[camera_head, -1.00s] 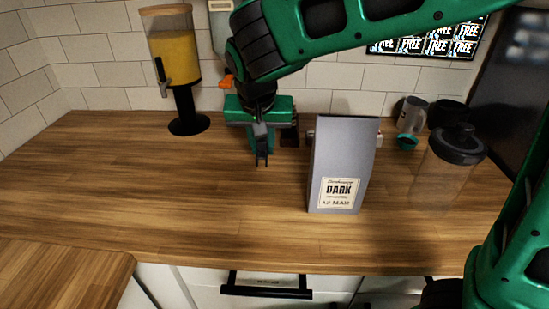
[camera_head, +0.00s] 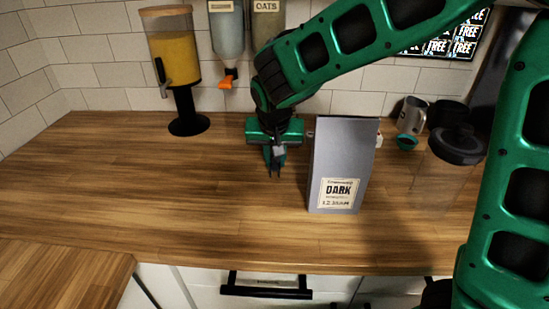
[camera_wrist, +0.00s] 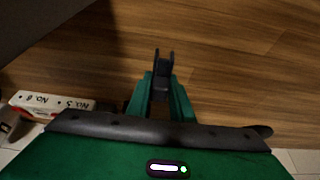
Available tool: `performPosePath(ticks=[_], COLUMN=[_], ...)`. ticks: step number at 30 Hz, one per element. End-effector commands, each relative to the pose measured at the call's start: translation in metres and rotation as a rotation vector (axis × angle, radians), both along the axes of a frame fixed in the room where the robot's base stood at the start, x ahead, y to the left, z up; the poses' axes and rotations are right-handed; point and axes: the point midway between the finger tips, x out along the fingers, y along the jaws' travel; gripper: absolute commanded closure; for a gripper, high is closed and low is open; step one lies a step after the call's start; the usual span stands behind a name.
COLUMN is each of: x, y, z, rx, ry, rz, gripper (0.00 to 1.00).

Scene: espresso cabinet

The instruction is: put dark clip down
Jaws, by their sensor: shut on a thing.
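My gripper (camera_head: 275,168) points down over the wooden counter, just left of the grey bag labelled DARK (camera_head: 341,160). It is shut on a small dark piece, which I take for the dark clip (camera_wrist: 161,84). In the wrist view the gripper (camera_wrist: 162,70) has its green fingers close together, with this dark piece between them near the tips. The clip's outline is hard to separate from the dark fingertips. I cannot tell whether it touches the counter. The bag stands upright on the counter.
The counter (camera_head: 150,190) is clear left and in front of my gripper. A yellow-filled dispenser (camera_head: 175,60) stands back left. A mug (camera_head: 411,115) and a dark-lidded clear jar (camera_head: 455,150) are right of the bag. A small white box (camera_wrist: 55,102) shows in the wrist view.

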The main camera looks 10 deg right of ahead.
Motion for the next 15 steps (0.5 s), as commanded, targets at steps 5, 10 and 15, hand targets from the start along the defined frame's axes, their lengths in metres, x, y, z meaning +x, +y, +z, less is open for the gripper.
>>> performPosePath(ticks=[5,10,15], x=[0.0000,0.0001,0.0002], y=[-0.0004,-0.0006,-0.0010], z=[-0.0021,-0.0018,-0.0016], rx=[0.000,-0.001,0.000], ry=[0.001,0.000,0.000], rz=[-0.001,-0.001,-0.002], gripper=[0.78,0.61,0.61])
